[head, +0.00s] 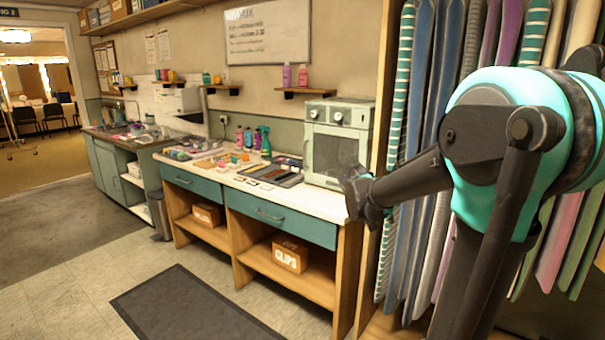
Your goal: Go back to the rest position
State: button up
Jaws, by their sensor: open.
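My gripper (356,193) is at the end of my dark and teal arm, right of the picture's middle. It is open, and I see nothing held in it. It appears in front of the right end of the white counter (315,198), just below the pale oven-like box (337,138). I cannot tell how far the gripper is from the counter. The fingertips are small and dark, so their details are hard to see.
Hanging striped and plain cloths (430,100) fill the right side behind my arm. Bottles and small items lie on the counter above teal drawers (275,214). A box marked CLIPS (290,255) sits on the lower shelf. A dark mat (190,308) lies on open floor.

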jog(key=s+a+f+n+y, duration=0.1)
jog(key=s+f+y, duration=0.1)
jog(key=s+f, duration=0.3)
jog(key=s+a+f+n+g+y, duration=0.1)
jog(key=s+f, duration=0.4)
jog(key=s, duration=0.7)
jog(key=s+a+f+n+g+y, duration=0.1)
jog(key=s+a+f+y, duration=0.1)
jog(key=s+f, duration=0.3)
jog(key=s+a, duration=0.1)
jog(key=s, duration=0.2)
jog(key=shift+s+a+f+n+y, duration=0.2)
jog(key=shift+n+y, duration=0.1)
jog(key=shift+n, duration=0.1)
jog(key=shift+w, duration=0.1)
